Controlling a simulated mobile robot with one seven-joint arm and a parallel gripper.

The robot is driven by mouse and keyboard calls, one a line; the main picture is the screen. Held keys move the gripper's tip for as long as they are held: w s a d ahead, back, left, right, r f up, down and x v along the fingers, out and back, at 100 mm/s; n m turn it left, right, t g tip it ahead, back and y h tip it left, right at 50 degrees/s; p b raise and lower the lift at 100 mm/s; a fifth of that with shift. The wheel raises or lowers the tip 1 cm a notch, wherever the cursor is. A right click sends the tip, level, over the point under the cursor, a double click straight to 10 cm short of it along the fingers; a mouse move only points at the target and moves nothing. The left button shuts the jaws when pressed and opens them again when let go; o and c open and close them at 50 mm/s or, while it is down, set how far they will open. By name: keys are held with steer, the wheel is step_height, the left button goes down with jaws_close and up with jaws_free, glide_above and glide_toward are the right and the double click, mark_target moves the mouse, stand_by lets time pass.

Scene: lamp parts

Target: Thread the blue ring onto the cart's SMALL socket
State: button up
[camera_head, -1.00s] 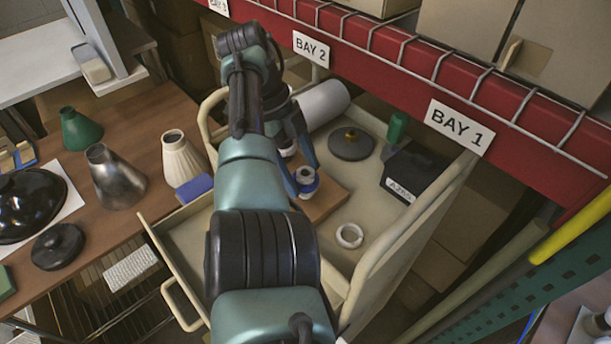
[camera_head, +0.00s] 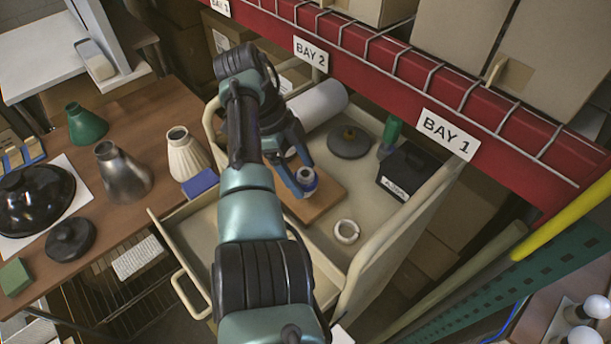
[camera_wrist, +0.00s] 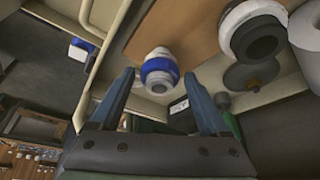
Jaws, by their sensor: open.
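The blue ring (camera_head: 308,184) sits around the white small socket (camera_head: 304,173) above the wooden board (camera_head: 328,192) in the cart. In the wrist view the blue ring (camera_wrist: 160,66) shows as a band around the small socket (camera_wrist: 158,52), with a grey bore at the near end. How far down it sits, I cannot tell. My gripper (camera_wrist: 158,76) is open, its blue fingers on either side of the ring with visible gaps. It also shows in the head view (camera_head: 297,181). The larger white socket (camera_wrist: 233,20), with a dark bore, stands beside it on the right.
A white ring (camera_head: 346,231) lies on the cart floor. A grey disc (camera_head: 350,142), a green bottle (camera_head: 390,134) and a black box (camera_head: 407,172) stand toward the back right. The cart's rim (camera_head: 393,235) and the red shelf beam (camera_head: 395,100) bound the space.

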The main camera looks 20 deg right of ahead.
steer(key=shift+s+a+r+n+t+h+p, duration=0.15)
steer(key=shift+n+t+p, duration=0.25)
steer(key=shift+n+p, duration=0.9)
steer(key=shift+s+d+n+t+h+p, duration=0.15)
steer(key=shift+n+t+p, duration=0.45)
steer(key=shift+p, duration=1.15)
steer(key=shift+a+n+t+p, duration=0.1)
steer(key=shift+n+t+p, duration=0.2)
steer(key=shift+n+p, duration=1.45)
steer(key=shift+n+p, duration=0.25)
steer(key=shift+p, duration=0.3)
steer(key=shift+s, duration=0.1)
steer(key=shift+n+t+p, duration=0.4)
steer(key=shift+n+p, duration=0.05)
steer(key=shift+n, duration=0.15)
steer(key=shift+p, duration=0.3)
steer(key=shift+s+n+t+p, duration=0.15)
steer(key=shift+n+t+p, duration=0.45)
steer(key=shift+n+p, duration=1.05)
steer(key=shift+s+n+t+y+p, duration=0.1)
steer(key=shift+n+t+y+p, duration=0.35)
steer(key=shift+n+p, duration=0.9)
steer(key=shift+n+b, duration=0.4)
steer(key=shift+b, duration=0.1)
